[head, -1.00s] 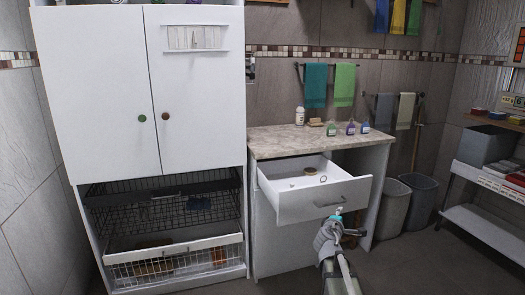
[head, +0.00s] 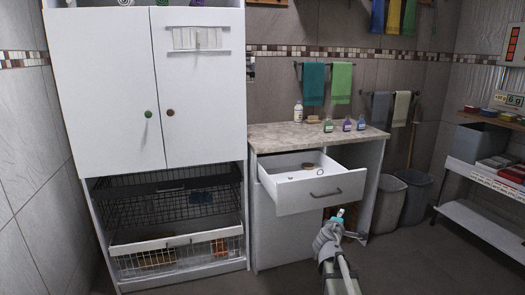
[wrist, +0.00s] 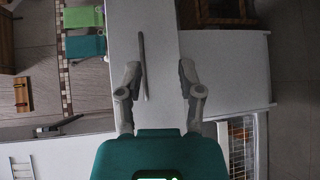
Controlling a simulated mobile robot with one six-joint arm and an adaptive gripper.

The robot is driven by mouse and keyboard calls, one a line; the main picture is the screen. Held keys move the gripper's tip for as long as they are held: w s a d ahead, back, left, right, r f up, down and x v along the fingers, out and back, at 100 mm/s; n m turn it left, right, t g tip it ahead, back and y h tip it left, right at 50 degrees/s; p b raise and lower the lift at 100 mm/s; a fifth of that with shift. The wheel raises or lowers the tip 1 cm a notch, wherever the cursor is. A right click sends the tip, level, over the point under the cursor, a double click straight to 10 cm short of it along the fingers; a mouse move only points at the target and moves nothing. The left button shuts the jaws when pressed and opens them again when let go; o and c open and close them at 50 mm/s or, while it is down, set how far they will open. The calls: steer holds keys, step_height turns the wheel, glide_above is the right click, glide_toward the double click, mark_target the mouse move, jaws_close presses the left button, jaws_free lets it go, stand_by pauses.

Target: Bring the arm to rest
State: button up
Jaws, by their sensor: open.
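My gripper (head: 339,214) is in front of the white drawer (head: 310,197), a little below and right of its dark bar handle (head: 326,194) in the head view. The drawer stands pulled out from the counter unit. In the wrist view my gripper (wrist: 159,80) has its two fingers spread apart with nothing held. The drawer front (wrist: 165,50) and the handle (wrist: 142,65) show beyond the fingers, the handle nearer the left finger. The gap between fingers and handle is hard to judge.
A tall white cabinet (head: 110,90) with wire baskets (head: 180,258) stands left. The stone-look counter (head: 275,138) holds several bottles. Two grey bins (head: 388,205) stand right of it. A shelf rack (head: 490,225) is at far right. The floor (head: 410,268) between is clear.

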steer(key=s+a+f+m+g+y, duration=0.1)
steer(key=s+f+m+g+y, duration=0.1)
steer(key=s+f+m+g, duration=0.9)
steer(key=s+a+f+m+g+y+p, duration=0.1)
steer(key=s+a+f+y, duration=0.15)
steer(key=s+a, duration=0.4)
steer(key=s+a+f+m+g+y, duration=0.15)
steer(key=s+a+y, duration=0.25)
steer(key=s, duration=0.6)
step_height(320, 180, up, 32)
steer(key=p, duration=3.1)
steer(key=shift+s+d+f, duration=0.15)
steer(key=shift+d+f, duration=0.05)
steer(key=shift+d, duration=0.1)
